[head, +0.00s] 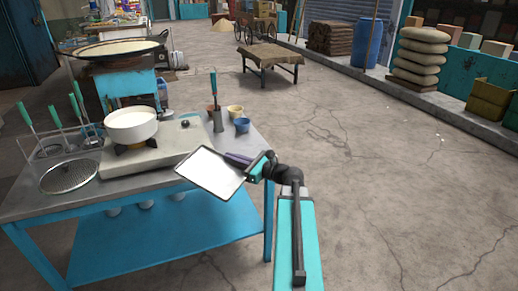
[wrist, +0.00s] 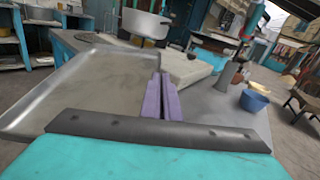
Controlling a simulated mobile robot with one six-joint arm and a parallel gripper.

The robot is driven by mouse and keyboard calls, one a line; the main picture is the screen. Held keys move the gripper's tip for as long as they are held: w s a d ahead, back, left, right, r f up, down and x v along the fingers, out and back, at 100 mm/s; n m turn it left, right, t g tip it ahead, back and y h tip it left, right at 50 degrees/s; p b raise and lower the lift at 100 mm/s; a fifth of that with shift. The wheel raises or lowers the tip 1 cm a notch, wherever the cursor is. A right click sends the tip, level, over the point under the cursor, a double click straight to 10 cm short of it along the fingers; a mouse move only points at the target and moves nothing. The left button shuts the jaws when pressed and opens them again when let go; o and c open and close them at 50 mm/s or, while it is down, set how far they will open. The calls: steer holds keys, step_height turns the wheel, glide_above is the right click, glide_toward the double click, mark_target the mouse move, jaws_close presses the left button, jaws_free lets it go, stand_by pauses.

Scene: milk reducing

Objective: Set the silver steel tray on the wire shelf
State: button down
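The silver steel tray (head: 211,172) is shallow and rectangular. It is in the air over the front right corner of the blue table in the head view, and looks slightly tilted. My gripper (head: 236,158) is at the tray's right edge. In the wrist view the tray (wrist: 90,90) fills the left side, and the purple fingers of my gripper (wrist: 160,90) are close together at its right rim. They appear shut on that rim. I cannot identify a wire shelf with certainty in either view.
The steel-topped blue table (head: 125,188) carries a stove (head: 165,150) with a white pot (head: 130,124), a utensil holder (head: 218,121) and a blue cup (head: 242,125). A round mesh strainer (head: 69,176) lies at its left. Open floor (head: 400,200) is at the right.

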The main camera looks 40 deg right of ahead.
mark_target(199, 178)
steer(key=w+a+f+n+y, duration=0.1)
steer(key=a, duration=0.3)
steer(key=w+a+f+n+g+y, duration=0.1)
steer(key=a+y, duration=0.1)
steer(key=a, duration=0.3)
steer(key=w+a+f+n+g+y, duration=0.1)
steer(key=a+y, duration=0.1)
steer(key=a, duration=0.3)
steer(key=shift+w+a+n, duration=0.15)
steer(key=shift+n, duration=0.15)
steer(key=a+f+n+g+y, duration=0.2)
steer(key=a+n+g+y, duration=0.2)
steer(key=a, duration=1)
steer(key=shift+s+a+f+y, duration=0.3)
steer(key=shift+a+f+y, duration=0.05)
steer(key=shift+y, duration=0.05)
